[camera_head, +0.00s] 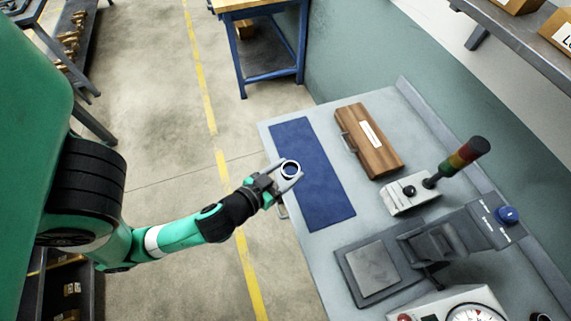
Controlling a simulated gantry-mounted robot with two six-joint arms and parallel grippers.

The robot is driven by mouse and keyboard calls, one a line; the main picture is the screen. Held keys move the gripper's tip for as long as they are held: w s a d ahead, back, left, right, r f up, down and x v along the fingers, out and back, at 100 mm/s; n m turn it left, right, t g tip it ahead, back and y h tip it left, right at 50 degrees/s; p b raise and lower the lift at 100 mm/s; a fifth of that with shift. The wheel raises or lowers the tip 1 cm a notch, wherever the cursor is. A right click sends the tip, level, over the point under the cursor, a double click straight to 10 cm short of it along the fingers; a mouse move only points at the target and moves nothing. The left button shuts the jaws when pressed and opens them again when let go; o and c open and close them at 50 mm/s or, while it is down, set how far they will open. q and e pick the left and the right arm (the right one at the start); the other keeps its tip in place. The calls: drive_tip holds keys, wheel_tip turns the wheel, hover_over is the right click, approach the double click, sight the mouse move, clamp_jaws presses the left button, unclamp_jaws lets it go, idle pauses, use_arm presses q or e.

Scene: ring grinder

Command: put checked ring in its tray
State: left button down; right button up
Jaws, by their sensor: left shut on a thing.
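My left gripper (287,171) is shut on a small pale ring (291,161) and holds it over the left edge of the blue mat (316,187). The mat shows through the ring's hole. The ring's height above the mat is hard to tell from this angle. My right gripper is not in view. No tray can be clearly made out.
A closed wooden case (374,154) lies on the grey workbench (330,118) right of the mat. A signal light (463,156) on a control box and a grinder-like machine (432,246) stand farther right. A gauge (472,313) is at the bottom. Most of the mat is bare.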

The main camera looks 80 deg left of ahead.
use_arm(q)
drive_tip(key=f+b, duration=0.2)
drive_tip(key=f, duration=0.1)
drive_tip(key=f+b, duration=0.1)
drive_tip(key=f, duration=0.1)
drive_tip(key=shift+s, duration=0.3)
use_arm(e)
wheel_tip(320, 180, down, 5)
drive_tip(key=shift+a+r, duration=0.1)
use_arm(q)
drive_tip(key=b, duration=0.7)
hover_over(306, 169)
drive_tip(key=s, duration=0.1)
drive_tip(key=f, duration=0.9)
drive_tip(key=shift+d, duration=0.3)
drive_tip(key=shift+w+a+f, duration=0.1)
drive_tip(key=shift+w+a, duration=0.1)
drive_tip(key=shift+w, duration=0.05)
drive_tip(key=shift+w+a+f+b, duration=0.15)
drive_tip(key=shift+f+b, duration=0.7)
drive_tip(key=shift+f, duration=0.95)
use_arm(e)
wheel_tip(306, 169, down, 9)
